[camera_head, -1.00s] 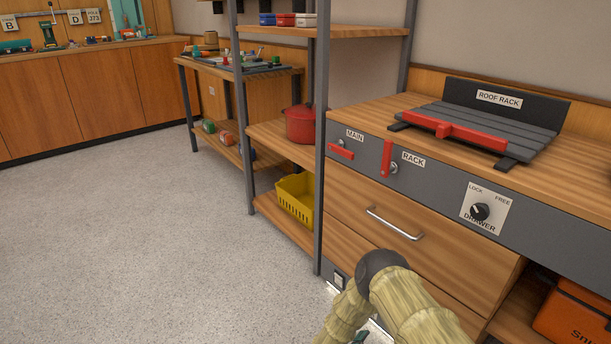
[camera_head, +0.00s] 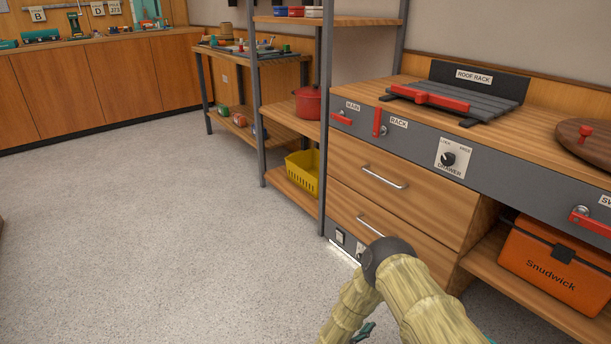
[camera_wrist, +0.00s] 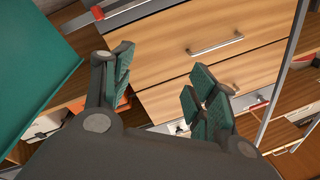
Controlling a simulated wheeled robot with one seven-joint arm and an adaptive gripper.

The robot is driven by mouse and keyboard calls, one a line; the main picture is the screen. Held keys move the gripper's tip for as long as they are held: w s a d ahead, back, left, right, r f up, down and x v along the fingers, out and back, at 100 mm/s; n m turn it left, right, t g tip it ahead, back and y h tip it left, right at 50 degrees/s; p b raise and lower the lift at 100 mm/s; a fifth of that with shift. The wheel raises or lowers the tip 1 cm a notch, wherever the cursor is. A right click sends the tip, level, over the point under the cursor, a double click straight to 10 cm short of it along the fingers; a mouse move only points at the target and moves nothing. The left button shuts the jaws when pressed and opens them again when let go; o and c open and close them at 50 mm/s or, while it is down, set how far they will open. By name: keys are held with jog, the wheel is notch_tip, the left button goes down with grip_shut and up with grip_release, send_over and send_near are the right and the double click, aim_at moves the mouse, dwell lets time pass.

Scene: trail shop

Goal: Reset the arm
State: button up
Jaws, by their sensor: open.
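My gripper (camera_wrist: 160,92) shows in the wrist view with its green-padded fingers spread apart. It is open and nothing is between the fingers. Beyond it in that view are wooden drawer fronts (camera_wrist: 250,72) with metal handles, seen at a tilt. In the head view my arm, in a straw-coloured sleeve with a dark joint, is bent at the bottom, in front of the wooden drawers (camera_head: 350,170). Only a bit of my gripper's teal part (camera_head: 364,332) shows at the bottom edge there; the rest is hidden or out of frame.
A counter with a roof rack (camera_head: 465,100), red levers and a drawer dial (camera_head: 448,158) stands at the right. An orange Snudwick case (camera_head: 553,265) sits on its lower shelf. A shelf unit holds a red pot (camera_head: 308,103) and yellow basket (camera_head: 301,172). The grey floor at left is clear.

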jog(key=s+d+f+n+g+y+b, duration=0.1)
jog(key=s+f+n+g+y, duration=0.25)
jog(key=s+n+y, duration=0.4)
jog(key=s+d+f+n+g+y+b, duration=0.15)
jog(key=s+f+n+y, duration=0.25)
jog(key=s, duration=0.6)
jog(key=s+d+r+n+g+y, duration=0.1)
jog(key=s+r+g, duration=0.15)
jog(key=s, duration=0.55)
jog(key=s+d+r+n+g, duration=0.1)
jog(key=s+r+n+g, duration=0.15)
jog(key=s, duration=0.65)
jog(key=s+r+n+g+y, duration=0.15)
jog(key=s+g, duration=0.25)
jog(key=s, duration=0.4)
notch_tip(320, 180, up, 38)
jog(key=m+p, duration=0.1)
jog(key=p, duration=3.6)
jog(key=shift+d+t+h, duration=0.25)
jog(key=shift+t+h, duration=0.05)
